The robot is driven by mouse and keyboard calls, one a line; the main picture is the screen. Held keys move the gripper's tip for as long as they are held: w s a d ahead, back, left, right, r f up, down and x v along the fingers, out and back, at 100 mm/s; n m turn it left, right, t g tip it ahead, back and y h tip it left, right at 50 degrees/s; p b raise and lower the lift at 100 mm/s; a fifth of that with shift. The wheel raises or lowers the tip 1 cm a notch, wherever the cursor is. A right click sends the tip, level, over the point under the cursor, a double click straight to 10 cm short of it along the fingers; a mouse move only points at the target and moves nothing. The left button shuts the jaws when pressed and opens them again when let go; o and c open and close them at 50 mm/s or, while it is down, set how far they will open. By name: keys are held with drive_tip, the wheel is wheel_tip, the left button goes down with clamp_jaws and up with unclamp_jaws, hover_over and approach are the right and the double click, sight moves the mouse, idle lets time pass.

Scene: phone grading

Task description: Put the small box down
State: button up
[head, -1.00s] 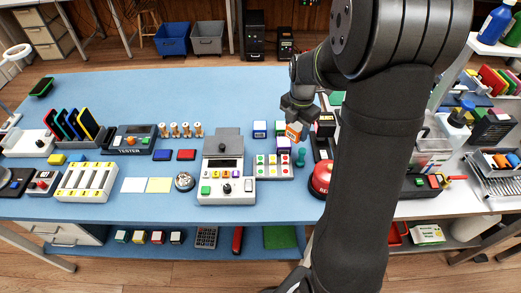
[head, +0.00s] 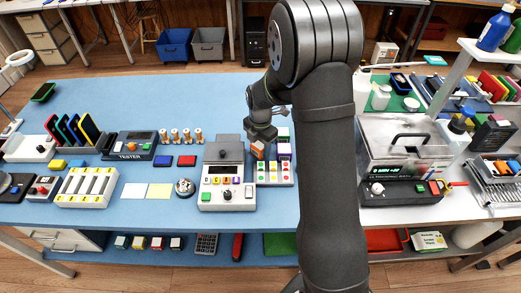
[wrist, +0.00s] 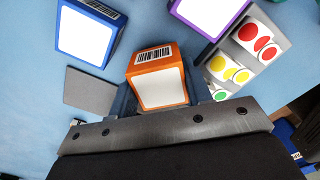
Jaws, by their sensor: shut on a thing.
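My gripper (head: 259,140) is shut on a small orange box (wrist: 158,82) with a white face and a barcode. In the head view the orange box (head: 258,150) shows below the jaws, near the grading station. In the wrist view a blue box (wrist: 85,32) is at upper left and a purple box (wrist: 212,10) is at the top, both apart from the held box. The purple box also shows in the head view (head: 284,152). I cannot tell whether the held box touches a surface.
A panel with red, yellow and green dots (head: 275,181) lies just below the held box. A grey scale-like device (head: 226,197) stands to its left. A grey flat square (wrist: 90,90) lies left of the box in the wrist view. Blue table is clear behind.

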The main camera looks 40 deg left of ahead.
sight(261, 144)
drive_tip(key=shift+f, duration=0.95)
drive_tip(key=shift+f, duration=0.2)
drive_tip(key=o, duration=1)
drive_tip(key=shift+r, duration=0.1)
wheel_tip(261, 144, up, 12)
drive_tip(key=shift+r, duration=0.1)
